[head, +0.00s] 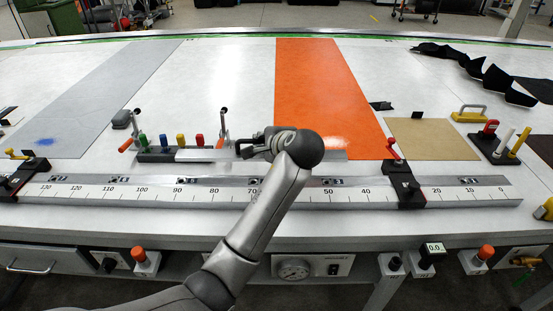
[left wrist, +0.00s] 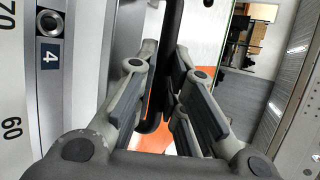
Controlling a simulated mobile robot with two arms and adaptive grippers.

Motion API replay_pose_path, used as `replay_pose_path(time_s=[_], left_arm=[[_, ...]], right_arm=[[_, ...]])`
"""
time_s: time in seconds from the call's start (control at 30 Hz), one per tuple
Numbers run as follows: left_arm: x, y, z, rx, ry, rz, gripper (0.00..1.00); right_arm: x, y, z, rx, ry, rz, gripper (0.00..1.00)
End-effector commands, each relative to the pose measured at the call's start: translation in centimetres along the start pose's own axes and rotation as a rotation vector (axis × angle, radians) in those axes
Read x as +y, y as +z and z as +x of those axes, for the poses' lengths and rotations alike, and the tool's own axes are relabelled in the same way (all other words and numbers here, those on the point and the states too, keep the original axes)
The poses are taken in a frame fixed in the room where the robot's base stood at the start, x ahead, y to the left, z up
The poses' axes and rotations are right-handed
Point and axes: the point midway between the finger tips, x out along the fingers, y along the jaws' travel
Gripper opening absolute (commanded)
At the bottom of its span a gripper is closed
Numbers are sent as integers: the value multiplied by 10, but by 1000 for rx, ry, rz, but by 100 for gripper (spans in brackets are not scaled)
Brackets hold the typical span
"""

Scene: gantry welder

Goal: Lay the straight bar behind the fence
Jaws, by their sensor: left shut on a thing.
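The straight bar (head: 205,156) is a pale silver strip lying left to right just behind the fence's left-middle part in the head view. Its middle is hidden by my left gripper, and a grey end shows right of my wrist. The fence (head: 230,193) is the long silver rail with a number scale along the table's front; its scale shows at the left of the left wrist view (left wrist: 12,110). My left gripper (head: 246,147) is shut on the bar, behind the fence; I cannot tell if the bar touches the table. My right gripper is not in view.
A block with coloured pegs (head: 155,155) and toggle clamps stands close behind the bar's left part. An orange sheet (head: 325,90) and a tan plate (head: 433,140) lie behind. The white table is clear at the back middle.

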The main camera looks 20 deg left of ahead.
Motion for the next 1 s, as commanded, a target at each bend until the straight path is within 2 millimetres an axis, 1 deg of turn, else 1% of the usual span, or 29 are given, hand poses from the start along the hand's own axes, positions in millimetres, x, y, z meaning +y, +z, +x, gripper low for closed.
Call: replay_pose_path(time_s=[0.03,0.1,0.2,0.3,0.57,0.7,0.8,1.0], left_arm=[[6,-8,7,-2,3,6,0],[11,-18,14,-3,1,4,0],[17,-30,23,-2,0,3,0],[20,-37,28,-2,-2,1,0],[26,-47,35,-1,-1,1,0],[43,-50,45,-2,2,5,0],[51,-52,50,-1,0,3,0],[52,-53,50,-1,-2,1,0]], right_arm=[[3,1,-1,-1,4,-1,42],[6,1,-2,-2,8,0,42],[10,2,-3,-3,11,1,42],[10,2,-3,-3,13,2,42],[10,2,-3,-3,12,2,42],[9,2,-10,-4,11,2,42],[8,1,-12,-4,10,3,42],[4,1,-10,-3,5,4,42]])
